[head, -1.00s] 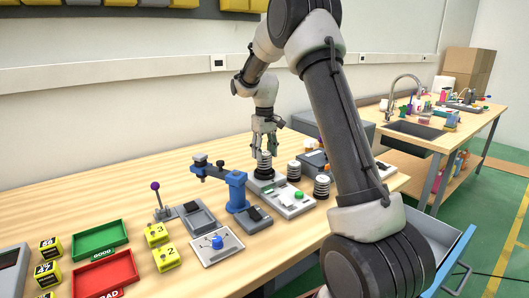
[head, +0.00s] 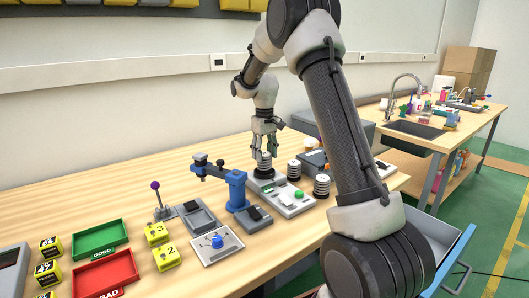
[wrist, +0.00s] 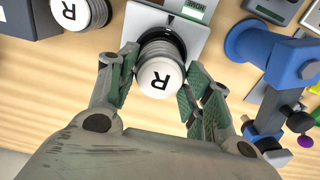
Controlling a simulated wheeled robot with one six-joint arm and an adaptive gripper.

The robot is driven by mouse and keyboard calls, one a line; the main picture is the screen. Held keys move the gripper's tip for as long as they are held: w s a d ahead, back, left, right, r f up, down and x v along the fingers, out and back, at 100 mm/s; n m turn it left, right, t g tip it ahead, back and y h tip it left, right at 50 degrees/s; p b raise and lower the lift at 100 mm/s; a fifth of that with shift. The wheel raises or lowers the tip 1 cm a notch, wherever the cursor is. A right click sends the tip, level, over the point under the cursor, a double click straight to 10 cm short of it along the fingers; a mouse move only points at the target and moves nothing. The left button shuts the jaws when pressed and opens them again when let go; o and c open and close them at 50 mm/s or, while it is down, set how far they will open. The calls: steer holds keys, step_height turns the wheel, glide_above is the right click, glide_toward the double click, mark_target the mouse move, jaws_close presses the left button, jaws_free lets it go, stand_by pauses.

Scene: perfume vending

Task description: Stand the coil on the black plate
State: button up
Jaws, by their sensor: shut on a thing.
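The coil (wrist: 163,60) is a dark ribbed cylinder with a white cap marked R. In the head view the coil (head: 264,163) is upright at the far-left end of a light grey tester (head: 287,201). My gripper (wrist: 160,72) has one finger on each side of the coil and is shut on it. In the head view my gripper (head: 265,150) hangs over the coil from above. A dark patch shows under the coil; I cannot tell if it is the black plate, or whether the coil rests on it.
Two similar coils stand at the right, one behind (head: 293,171) and one in front (head: 321,186). A blue clamp stand (head: 237,192) is close on the left. Green (head: 100,239) and red (head: 105,275) trays lie at the front left. Bare wood lies behind the clamp stand.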

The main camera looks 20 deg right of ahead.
steer(key=shift+f, duration=0.35)
stand_by(0.4)
steer(key=o, duration=0.9)
steer(key=shift+o, duration=0.6)
steer(key=o, duration=0.5)
steer(key=shift+r, duration=3.5)
